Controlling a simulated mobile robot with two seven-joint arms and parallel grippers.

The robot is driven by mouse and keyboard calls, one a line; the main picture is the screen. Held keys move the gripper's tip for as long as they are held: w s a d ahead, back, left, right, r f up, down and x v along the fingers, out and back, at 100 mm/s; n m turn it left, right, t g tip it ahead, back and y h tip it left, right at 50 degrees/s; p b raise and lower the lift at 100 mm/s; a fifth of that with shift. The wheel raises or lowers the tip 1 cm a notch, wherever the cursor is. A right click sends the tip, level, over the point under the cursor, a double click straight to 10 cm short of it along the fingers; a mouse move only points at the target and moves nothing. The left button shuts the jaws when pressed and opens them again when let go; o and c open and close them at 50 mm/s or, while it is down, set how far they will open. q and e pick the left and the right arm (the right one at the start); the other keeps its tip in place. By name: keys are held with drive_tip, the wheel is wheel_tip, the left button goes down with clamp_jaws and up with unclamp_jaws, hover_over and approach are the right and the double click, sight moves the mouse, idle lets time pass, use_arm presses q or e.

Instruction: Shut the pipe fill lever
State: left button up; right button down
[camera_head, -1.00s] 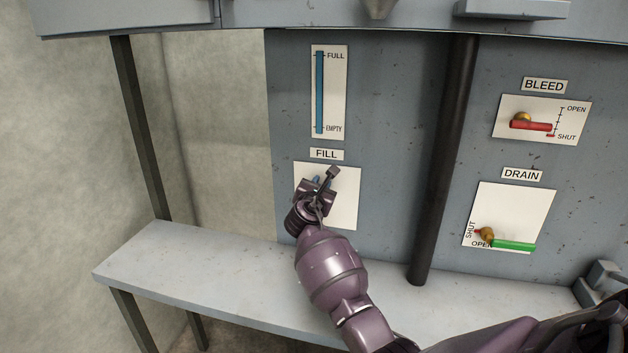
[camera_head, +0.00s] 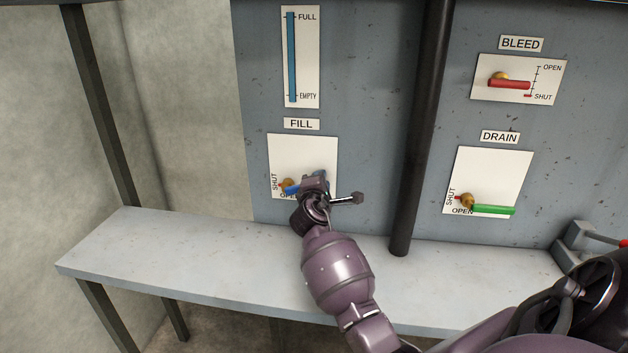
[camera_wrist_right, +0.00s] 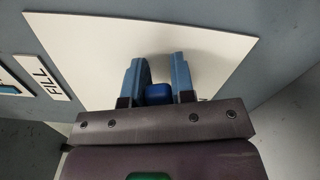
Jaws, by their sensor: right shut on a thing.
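The blue fill lever (camera_head: 292,189) sits on the white plate (camera_head: 315,152) under the FILL label. A brass pivot shows at its left end, and the lever points right, roughly horizontal. The SHUT mark is at the plate's lower left, with OPEN just below the lever, partly covered. My right gripper (camera_head: 316,184) is shut on the lever to the right of the pivot and hides its outer part. In the right wrist view the blue lever (camera_wrist_right: 158,95) sits between the two fingers of my right gripper (camera_wrist_right: 158,82). My left gripper is not in view.
A dark vertical pipe (camera_head: 420,140) stands right of the fill plate. Beyond it are the red bleed lever (camera_head: 510,84) and green drain lever (camera_head: 493,209). A grey shelf (camera_head: 160,250) runs below. A blue level gauge (camera_head: 291,60) is above.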

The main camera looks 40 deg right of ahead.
use_arm(q)
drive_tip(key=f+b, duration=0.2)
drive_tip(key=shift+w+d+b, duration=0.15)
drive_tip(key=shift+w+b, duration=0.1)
drive_tip(key=shift+b, duration=0.05)
use_arm(e)
wheel_tip(320, 180, down, 3)
drive_tip(key=m, duration=0.3)
drive_tip(key=shift+s+d+f+m, duration=0.1)
drive_tip(key=shift+s+f+m, duration=0.05)
drive_tip(key=shift+m, duration=0.15)
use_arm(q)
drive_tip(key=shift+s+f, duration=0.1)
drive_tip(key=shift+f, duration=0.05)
use_arm(e)
drive_tip(key=c, duration=1)
unclamp_jaws()
drive_tip(key=shift+o, duration=0.2)
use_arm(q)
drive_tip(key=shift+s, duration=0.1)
use_arm(e)
drive_tip(key=v, duration=1)
drive_tip(key=shift+s+a, duration=0.25)
drive_tip(key=shift+s, duration=0.1)
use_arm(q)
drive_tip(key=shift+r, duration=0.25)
